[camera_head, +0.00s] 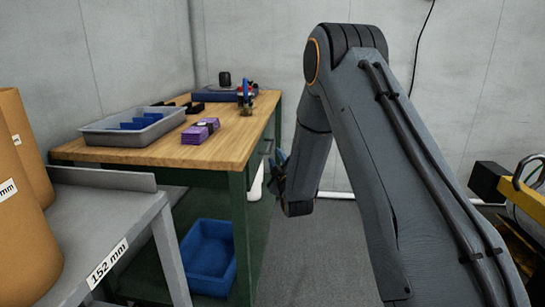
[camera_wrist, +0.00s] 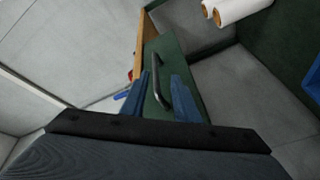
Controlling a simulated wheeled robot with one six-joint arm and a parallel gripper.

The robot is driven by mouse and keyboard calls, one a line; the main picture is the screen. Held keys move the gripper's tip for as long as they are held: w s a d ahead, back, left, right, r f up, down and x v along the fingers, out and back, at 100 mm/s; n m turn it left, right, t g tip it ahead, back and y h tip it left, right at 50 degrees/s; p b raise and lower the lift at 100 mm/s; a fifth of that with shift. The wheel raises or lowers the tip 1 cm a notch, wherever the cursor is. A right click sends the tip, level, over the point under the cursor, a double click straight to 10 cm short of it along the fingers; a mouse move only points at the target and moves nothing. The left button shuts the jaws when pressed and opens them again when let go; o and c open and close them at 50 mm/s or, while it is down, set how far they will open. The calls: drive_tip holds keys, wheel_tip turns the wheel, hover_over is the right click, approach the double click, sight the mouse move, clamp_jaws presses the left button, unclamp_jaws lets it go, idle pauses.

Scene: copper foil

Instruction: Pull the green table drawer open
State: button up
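The green table (camera_head: 240,215) with a wooden top stands left of my arm in the head view. Its green drawer front (camera_wrist: 168,48) shows in the wrist view, with a dark curved bar handle (camera_wrist: 154,72) on it. My gripper (camera_wrist: 163,80) is open, with one blue finger on each side of the handle. I cannot tell whether the fingers touch it. In the head view my gripper (camera_head: 281,165) is beside the table's right side, below the top, and hides part of the drawer area. How far the drawer stands out is not clear.
On the tabletop are a grey tray (camera_head: 105,137) and a purple box (camera_head: 199,132). A blue bin (camera_head: 207,270) stands below. White rolls (camera_wrist: 240,8) lie near the drawer. A grey bench (camera_head: 98,210) is at left. Grey floor (camera_head: 325,255) is open right of the table.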

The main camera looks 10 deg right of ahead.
sight(272, 145)
drive_tip(key=shift+n+t, duration=0.5)
drive_tip(key=shift+t, duration=0.2)
drive_tip(key=b+x, duration=0.1)
drive_tip(key=x, duration=0.7)
drive_tip(key=shift+w+f, duration=0.1)
drive_tip(key=shift+w, duration=0.1)
